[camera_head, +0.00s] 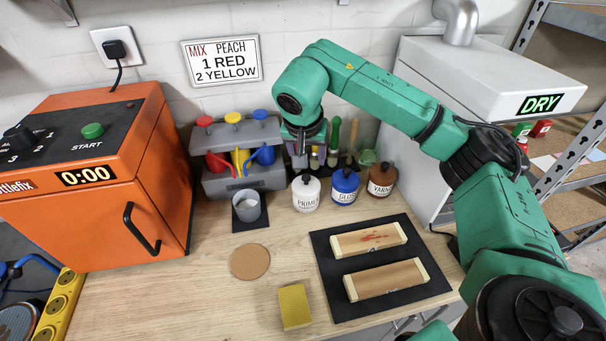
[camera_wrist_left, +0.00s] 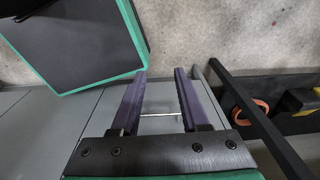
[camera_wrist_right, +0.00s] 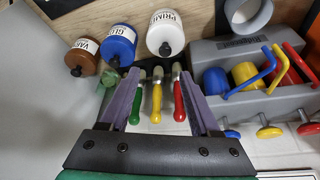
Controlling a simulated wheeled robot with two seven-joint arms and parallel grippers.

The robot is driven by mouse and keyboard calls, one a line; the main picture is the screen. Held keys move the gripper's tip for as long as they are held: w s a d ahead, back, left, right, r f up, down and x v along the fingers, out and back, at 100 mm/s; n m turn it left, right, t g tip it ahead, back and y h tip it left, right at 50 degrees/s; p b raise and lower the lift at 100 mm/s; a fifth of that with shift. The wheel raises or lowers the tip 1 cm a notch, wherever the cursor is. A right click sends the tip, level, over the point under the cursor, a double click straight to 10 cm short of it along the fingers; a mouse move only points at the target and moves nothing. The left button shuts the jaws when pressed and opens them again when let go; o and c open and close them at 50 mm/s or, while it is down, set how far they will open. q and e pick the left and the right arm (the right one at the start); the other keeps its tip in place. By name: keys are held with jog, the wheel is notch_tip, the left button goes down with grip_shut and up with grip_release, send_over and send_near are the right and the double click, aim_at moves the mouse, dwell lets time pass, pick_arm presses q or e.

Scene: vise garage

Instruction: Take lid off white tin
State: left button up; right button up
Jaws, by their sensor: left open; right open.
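The white tin (camera_head: 306,196), labelled PRIMER, stands upright on the bench behind the black mat, with a dark knob on top. It also shows in the right wrist view (camera_wrist_right: 166,32), beyond the fingertips, with its dark knob facing the camera. My right gripper (camera_wrist_right: 158,82) is open and empty; in the head view it hangs above and behind the white tin, apart from it, its fingers partly hidden. My left gripper (camera_wrist_left: 160,76) is open and empty, over the floor in its wrist view and out of the head view.
A blue GLOSS tin (camera_head: 344,188) and a brown VARNISH tin (camera_head: 382,181) stand right of the white tin. Brushes (camera_wrist_right: 157,100) stand behind the tins. A grey cup (camera_head: 247,207) and a grey paint rack (camera_head: 229,182) are to the left.

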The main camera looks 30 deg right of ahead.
aim_at(306, 176)
jog(key=p+x, duration=0.1)
jog(key=x, duration=0.2)
jog(key=p+x, duration=0.1)
jog(key=x, duration=0.2)
jog(key=a+p+x, duration=0.1)
jog(key=p+x, duration=0.1)
jog(key=x, duration=0.1)
jog(key=shift+w+d+f, duration=0.1)
jog(key=shift+w+f, duration=0.1)
jog(key=shift+w, duration=0.1)
jog(key=shift+d+f, duration=0.1)
jog(key=shift+f, duration=0.25)
pick_arm(q)
jog(key=r, duration=0.4)
jog(key=shift+w+r, duration=0.3)
pick_arm(e)
grip_shut()
